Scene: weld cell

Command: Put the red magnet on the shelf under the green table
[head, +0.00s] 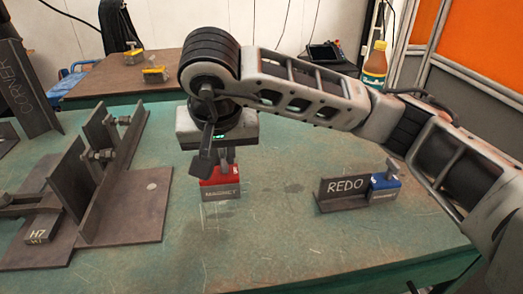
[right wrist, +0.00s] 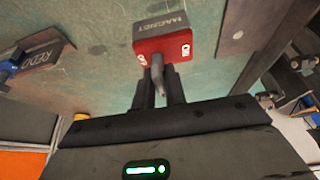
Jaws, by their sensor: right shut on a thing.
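The red magnet (head: 220,182), with a grey lettered base, is upright at the middle of the green table (head: 265,245). My right gripper (head: 227,158) points down above it and is shut on its grey post. In the right wrist view the red magnet (right wrist: 163,45) shows just beyond the fingers (right wrist: 158,85), with its post between them. I cannot tell whether its base touches the tabletop. The shelf under the green table is hidden by the tabletop. My left gripper is not in view.
A steel plate marked REDO (head: 345,192) with a blue magnet (head: 384,186) stands at the right. A welded steel assembly (head: 125,205) fills the left. A brown table (head: 112,77) with yellow magnets and a bottle (head: 375,65) are behind. The front middle of the tabletop is clear.

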